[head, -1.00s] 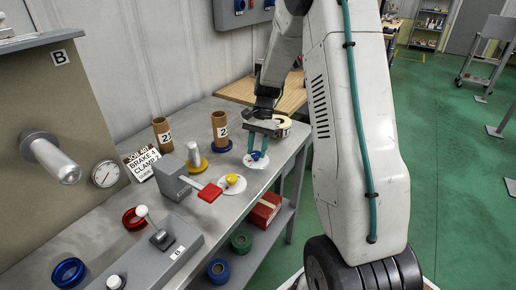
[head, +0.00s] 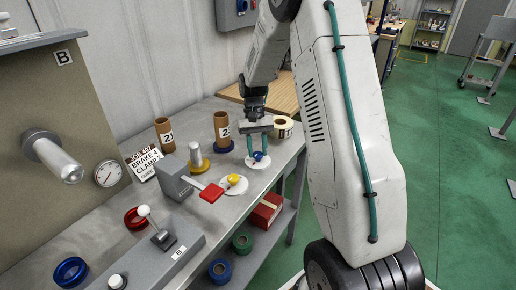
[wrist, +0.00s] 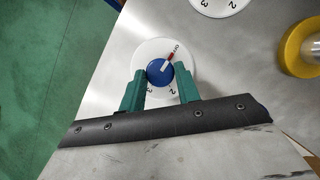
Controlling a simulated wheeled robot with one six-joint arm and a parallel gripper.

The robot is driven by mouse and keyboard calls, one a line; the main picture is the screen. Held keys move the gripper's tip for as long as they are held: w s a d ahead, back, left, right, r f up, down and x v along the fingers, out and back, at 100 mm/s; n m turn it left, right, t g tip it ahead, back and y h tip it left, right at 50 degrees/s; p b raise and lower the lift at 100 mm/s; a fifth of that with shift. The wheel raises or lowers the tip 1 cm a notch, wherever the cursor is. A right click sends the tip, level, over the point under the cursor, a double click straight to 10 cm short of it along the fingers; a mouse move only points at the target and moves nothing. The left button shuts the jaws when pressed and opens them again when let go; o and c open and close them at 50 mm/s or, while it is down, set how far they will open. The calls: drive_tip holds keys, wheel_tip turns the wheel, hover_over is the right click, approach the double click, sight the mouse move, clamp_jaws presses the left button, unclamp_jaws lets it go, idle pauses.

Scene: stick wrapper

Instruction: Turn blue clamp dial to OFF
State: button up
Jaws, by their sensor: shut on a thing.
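The blue clamp dial (head: 259,157) sits on a white round plate (head: 253,166) on the grey bench. In the wrist view the blue dial (wrist: 159,73) has a red-and-white pointer aimed up and right, at a small label on the plate (wrist: 150,46) that seems to read OFF. The numbers 2 and 3 show on the plate's lower side. My gripper (head: 258,146) points down over the dial. In the wrist view my gripper's green fingers (wrist: 160,72) stand on either side of the dial, shut on it.
A yellow dial (head: 234,180) on its own white plate and a red-ended lever (head: 211,193) are left of the blue dial. A tape roll (head: 283,127) stands close behind it. Cardboard tubes (head: 222,128) and a job sign (head: 143,165) stand further left.

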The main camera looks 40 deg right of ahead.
drive_tip(key=shift+w+r, duration=0.1)
drive_tip(key=shift+w, duration=0.05)
drive_tip(key=o, duration=1)
drive_tip(key=v, duration=0.7)
drive_tip(key=shift+d+r, duration=0.1)
drive_tip(key=shift+r, duration=0.25)
